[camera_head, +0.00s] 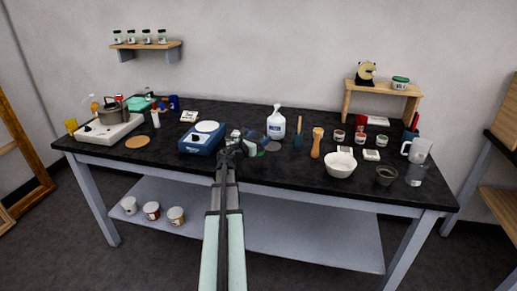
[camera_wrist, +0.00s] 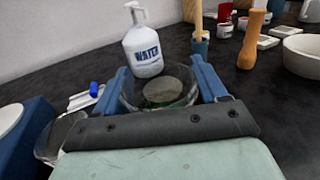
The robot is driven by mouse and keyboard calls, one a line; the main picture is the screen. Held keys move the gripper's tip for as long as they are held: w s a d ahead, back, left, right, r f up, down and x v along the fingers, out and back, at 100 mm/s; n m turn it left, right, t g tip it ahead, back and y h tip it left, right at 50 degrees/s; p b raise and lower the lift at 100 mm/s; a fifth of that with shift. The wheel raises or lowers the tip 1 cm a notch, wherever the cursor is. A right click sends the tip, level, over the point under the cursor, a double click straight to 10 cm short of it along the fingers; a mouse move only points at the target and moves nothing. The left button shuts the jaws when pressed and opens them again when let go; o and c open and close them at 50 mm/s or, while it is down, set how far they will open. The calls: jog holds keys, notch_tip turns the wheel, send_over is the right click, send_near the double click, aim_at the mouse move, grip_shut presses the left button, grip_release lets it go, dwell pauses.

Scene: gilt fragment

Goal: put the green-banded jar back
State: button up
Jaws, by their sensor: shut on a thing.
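My gripper (camera_wrist: 160,82) has its blue fingers on both sides of a clear round glass jar (camera_wrist: 160,100). A green tint shows low on the jar, and a grey round patch shows within its outline; I cannot tell whether that is inside it or behind it. I cannot tell whether the jar touches the table.
A white water bottle (camera_head: 276,122) stands just behind my gripper. A wooden pestle (camera_head: 317,143) and white bowl (camera_head: 340,164) stand right. A small wooden shelf (camera_head: 382,90) is at back right.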

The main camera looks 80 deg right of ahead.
jog(key=shift+f, duration=2.1)
jog(key=shift+f, duration=0.1)
jog(key=o, duration=1.2)
jog(key=shift+a, duration=0.15)
jog(key=v, duration=1.1)
jog(key=shift+w+a, duration=0.2)
jog(key=shift+a, duration=0.1)
jog(key=shift+w, duration=0.1)
